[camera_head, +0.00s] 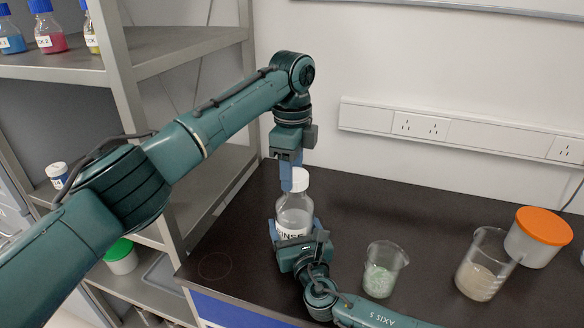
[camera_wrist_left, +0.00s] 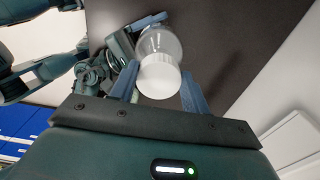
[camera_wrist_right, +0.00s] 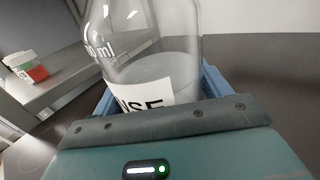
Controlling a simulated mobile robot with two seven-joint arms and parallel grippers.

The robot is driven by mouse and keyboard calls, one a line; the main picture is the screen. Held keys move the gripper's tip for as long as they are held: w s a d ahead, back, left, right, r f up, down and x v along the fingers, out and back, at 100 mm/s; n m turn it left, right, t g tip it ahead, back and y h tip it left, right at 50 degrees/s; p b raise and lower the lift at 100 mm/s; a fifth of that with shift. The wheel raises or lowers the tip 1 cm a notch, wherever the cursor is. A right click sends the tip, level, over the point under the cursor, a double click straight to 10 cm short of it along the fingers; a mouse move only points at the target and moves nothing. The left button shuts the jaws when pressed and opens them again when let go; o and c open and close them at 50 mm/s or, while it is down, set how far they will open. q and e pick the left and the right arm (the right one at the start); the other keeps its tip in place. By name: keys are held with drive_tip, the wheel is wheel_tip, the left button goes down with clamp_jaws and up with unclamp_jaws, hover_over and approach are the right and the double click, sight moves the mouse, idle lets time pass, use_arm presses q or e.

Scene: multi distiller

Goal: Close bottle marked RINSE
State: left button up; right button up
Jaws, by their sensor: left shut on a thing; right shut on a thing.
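The clear bottle (camera_head: 294,220) stands upright on the dark bench, its label partly hidden with "NSE" readable. In the right wrist view the same bottle (camera_wrist_right: 150,65) shows "ISE" on a white label and clear liquid inside. A white cap (camera_head: 301,181) sits on the bottle's neck; it also shows in the left wrist view (camera_wrist_left: 158,78). My left gripper (camera_head: 294,178) comes from above and is shut on the cap, one blue finger on each side. My right gripper (camera_head: 295,230) is low at the front, shut around the bottle's body.
Right of the bottle stand a beaker with pale green contents (camera_head: 381,270), a beaker with beige contents (camera_head: 483,265) and an orange-lidded tub (camera_head: 539,237). A metal shelf (camera_head: 180,45) with several bottles rises on the left. The bench behind the beakers is clear.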

use_arm(q)
drive_tip(key=shift+f, duration=0.5)
use_arm(e)
drive_tip(key=c, duration=0.5)
use_arm(q)
drive_tip(key=m, duration=0.6)
drive_tip(key=shift+w+d+m, duration=0.15)
drive_tip(key=shift+m, duration=0.25)
drive_tip(key=m, duration=0.6)
drive_tip(key=shift+d, duration=0.15)
drive_tip(key=m, duration=0.6)
drive_tip(key=shift+d+m, duration=0.2)
drive_tip(key=shift+m, duration=0.2)
drive_tip(key=o, duration=1)
drive_tip(key=shift+f, duration=0.1)
